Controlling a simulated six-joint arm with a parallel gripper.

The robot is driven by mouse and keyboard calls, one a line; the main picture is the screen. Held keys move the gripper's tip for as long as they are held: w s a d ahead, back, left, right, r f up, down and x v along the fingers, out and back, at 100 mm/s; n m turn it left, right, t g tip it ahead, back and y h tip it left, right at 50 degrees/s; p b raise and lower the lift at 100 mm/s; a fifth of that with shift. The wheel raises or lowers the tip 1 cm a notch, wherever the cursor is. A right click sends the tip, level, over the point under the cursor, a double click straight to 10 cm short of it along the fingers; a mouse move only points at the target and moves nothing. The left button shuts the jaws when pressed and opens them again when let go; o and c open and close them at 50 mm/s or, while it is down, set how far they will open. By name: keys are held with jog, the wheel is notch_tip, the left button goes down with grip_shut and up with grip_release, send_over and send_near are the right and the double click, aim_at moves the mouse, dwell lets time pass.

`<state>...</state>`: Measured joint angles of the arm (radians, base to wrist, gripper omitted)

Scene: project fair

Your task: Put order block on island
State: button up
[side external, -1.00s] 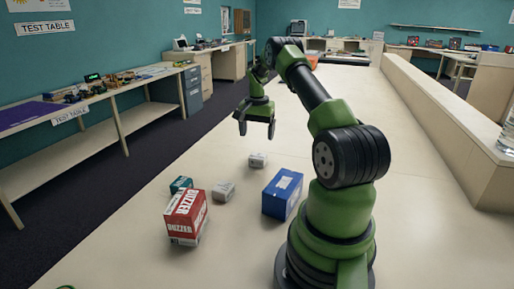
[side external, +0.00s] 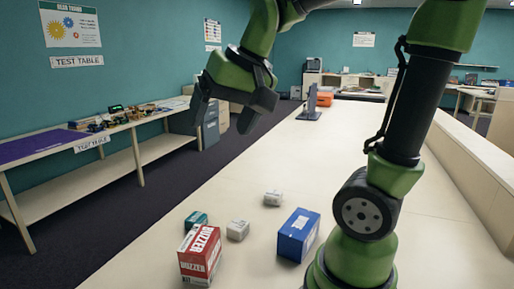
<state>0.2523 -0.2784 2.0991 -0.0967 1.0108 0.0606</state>
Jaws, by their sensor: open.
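My gripper (side external: 222,118) is open and empty, its fingers pointing down, high above the left edge of the pale work surface (side external: 250,175). No thing is marked as the order block or the island, so I cannot tell which they are. Below the gripper, near the front, stand a red and white BUZZER box (side external: 200,254), a blue box (side external: 298,234), a teal box (side external: 196,219) partly behind the red one, and two small pale grey blocks, one nearer (side external: 238,230) and one farther (side external: 273,198). All are apart from the gripper.
A pale raised ledge (side external: 475,175) runs along the right. The test table (side external: 110,135) with electronics is at the left. The middle surface is largely clear.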

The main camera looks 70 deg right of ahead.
jog(key=s+a+f+n+t+y, duration=0.1)
jog(key=s+a+f+n, duration=0.1)
jog(key=s+a, duration=0.4)
jog(key=shift+s+a+n+t+y, duration=0.2)
jog(key=shift+s+n+t+y, duration=0.15)
jog(key=shift+s+n, duration=0.65)
